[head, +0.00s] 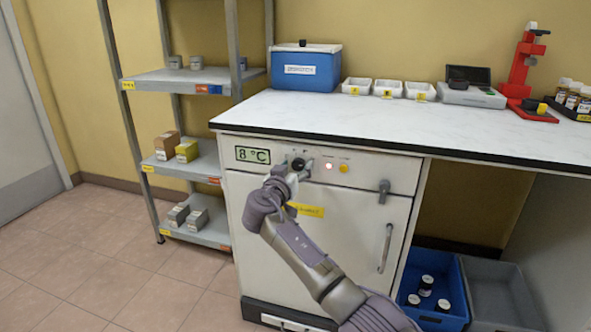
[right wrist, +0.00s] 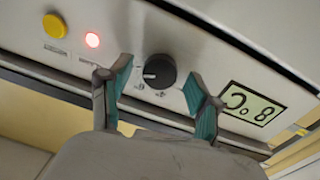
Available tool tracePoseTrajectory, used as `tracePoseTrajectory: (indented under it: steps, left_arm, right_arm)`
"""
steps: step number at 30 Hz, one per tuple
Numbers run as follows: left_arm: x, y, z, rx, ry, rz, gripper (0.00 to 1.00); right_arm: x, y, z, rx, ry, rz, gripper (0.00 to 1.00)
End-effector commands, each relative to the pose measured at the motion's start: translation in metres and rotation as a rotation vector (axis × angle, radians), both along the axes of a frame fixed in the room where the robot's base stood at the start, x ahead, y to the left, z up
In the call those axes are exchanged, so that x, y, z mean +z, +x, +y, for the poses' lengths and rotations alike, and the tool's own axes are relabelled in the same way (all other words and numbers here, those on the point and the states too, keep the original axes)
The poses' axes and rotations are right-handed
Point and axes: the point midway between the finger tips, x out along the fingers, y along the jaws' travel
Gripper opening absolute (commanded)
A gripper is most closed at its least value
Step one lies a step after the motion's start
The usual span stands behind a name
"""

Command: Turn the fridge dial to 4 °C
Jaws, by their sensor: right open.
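The fridge (head: 340,222) is a white cabinet under the bench. Its display (head: 253,155) reads 8 °C; it also shows upside down in the right wrist view (right wrist: 250,105). The black round dial (head: 298,164) sits on the panel right of the display. In the right wrist view the dial (right wrist: 159,72) has a pale pointer line and small marks beside it. My right gripper (head: 290,175) is in front of the panel. Its open fingers (right wrist: 158,85) stand on either side of the dial with a visible gap to each. My left gripper is not in view.
A lit red lamp (head: 328,166) and a yellow button (head: 344,168) sit right of the dial. A latch (head: 384,190) and door handle (head: 386,248) are further right. A metal shelf (head: 190,160) stands left. Blue (head: 458,318) and grey (head: 510,285) crates stand on the floor at right.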

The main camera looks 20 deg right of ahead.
Motion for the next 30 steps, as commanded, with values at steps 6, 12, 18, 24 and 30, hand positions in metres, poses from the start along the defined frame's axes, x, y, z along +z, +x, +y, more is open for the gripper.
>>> tracePoseTrajectory:
  steps: [6,12,18,24,30]
  left_arm:
    - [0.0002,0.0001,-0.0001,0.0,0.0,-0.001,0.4]
    - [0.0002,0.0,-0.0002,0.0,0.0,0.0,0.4]
    - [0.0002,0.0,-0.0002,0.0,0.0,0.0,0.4]
    - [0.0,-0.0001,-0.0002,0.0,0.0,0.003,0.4]
    - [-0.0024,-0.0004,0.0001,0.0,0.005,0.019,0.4]
  right_arm:
    - [0.0002,0.0002,-0.0001,0.0,0.0,0.0,0.61]
    - [0.0002,0.0,0.0,0.0,-0.001,0.001,0.28]
    - [0.0001,0.0,0.0001,0.0,-0.001,0.001,0.03]
    - [0.0001,0.0,0.0003,0.0,-0.019,0.013,0.03]
    - [0.0002,0.0,0.0005,0.001,-0.089,0.06,0.03]
